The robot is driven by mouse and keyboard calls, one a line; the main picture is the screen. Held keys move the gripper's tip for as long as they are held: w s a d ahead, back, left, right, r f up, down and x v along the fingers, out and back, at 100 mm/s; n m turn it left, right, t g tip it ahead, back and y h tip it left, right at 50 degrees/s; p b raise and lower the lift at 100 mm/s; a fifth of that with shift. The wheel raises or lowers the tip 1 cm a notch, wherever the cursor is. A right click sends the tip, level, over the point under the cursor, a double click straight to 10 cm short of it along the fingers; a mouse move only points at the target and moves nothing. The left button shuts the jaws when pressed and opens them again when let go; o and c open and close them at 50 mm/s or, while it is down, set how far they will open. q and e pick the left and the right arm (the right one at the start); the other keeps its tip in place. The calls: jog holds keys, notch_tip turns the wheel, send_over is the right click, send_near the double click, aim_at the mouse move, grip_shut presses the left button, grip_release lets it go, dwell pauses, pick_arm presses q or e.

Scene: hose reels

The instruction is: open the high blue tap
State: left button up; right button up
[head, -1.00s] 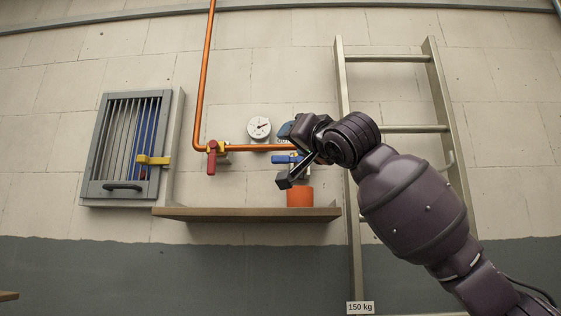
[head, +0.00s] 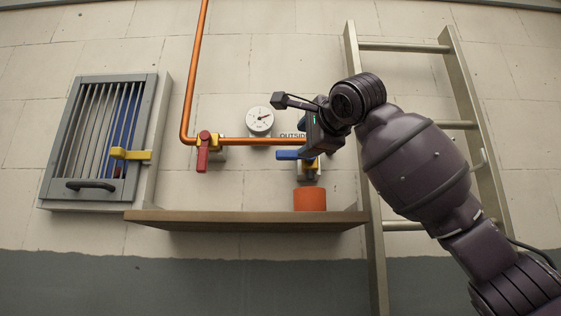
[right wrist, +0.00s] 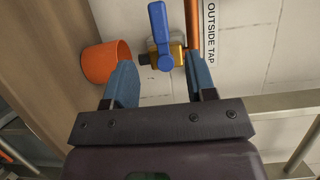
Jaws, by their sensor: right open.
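The blue tap has a blue lever handle (head: 289,155) pointing left from a brass body, at the right end of an orange pipe above the shelf. In the right wrist view the blue handle (right wrist: 160,38) lies ahead of the fingers, with its brass body (right wrist: 178,54) beside it. My right gripper (head: 314,140) is in front of the tap and partly hides it. In the wrist view my right gripper (right wrist: 160,66) is open, with its blue fingers apart and nothing held. The handle lies between the finger lines, a little beyond the tips. My left gripper is out of view.
A wooden shelf (head: 240,218) with an orange pot (head: 310,199) is below the tap. A red-handled tap (head: 203,155), gauge (head: 260,120) and orange pipe (head: 198,70) are left. A ladder (head: 405,48) stands right. A barred hatch (head: 62,150) has a yellow latch.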

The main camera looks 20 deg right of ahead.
aim_at(289, 153)
jog(key=w+p, duration=0.1)
jog(key=w, duration=0.2)
jog(key=w+p, duration=0.1)
jog(key=w, duration=0.2)
jog(key=w+a+p, duration=0.1)
jog(key=w+p, duration=0.1)
jog(key=w, duration=0.1)
jog(key=shift+w, duration=0.1)
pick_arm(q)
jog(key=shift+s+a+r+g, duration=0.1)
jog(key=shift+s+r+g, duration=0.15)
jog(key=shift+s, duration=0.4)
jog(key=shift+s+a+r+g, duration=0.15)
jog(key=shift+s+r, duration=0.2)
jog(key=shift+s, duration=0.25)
pick_arm(e)
jog(key=shift+w+a, duration=0.1)
jog(key=shift+w, duration=0.55)
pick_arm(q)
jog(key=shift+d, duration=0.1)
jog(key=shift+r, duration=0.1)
pick_arm(e)
grip_shut()
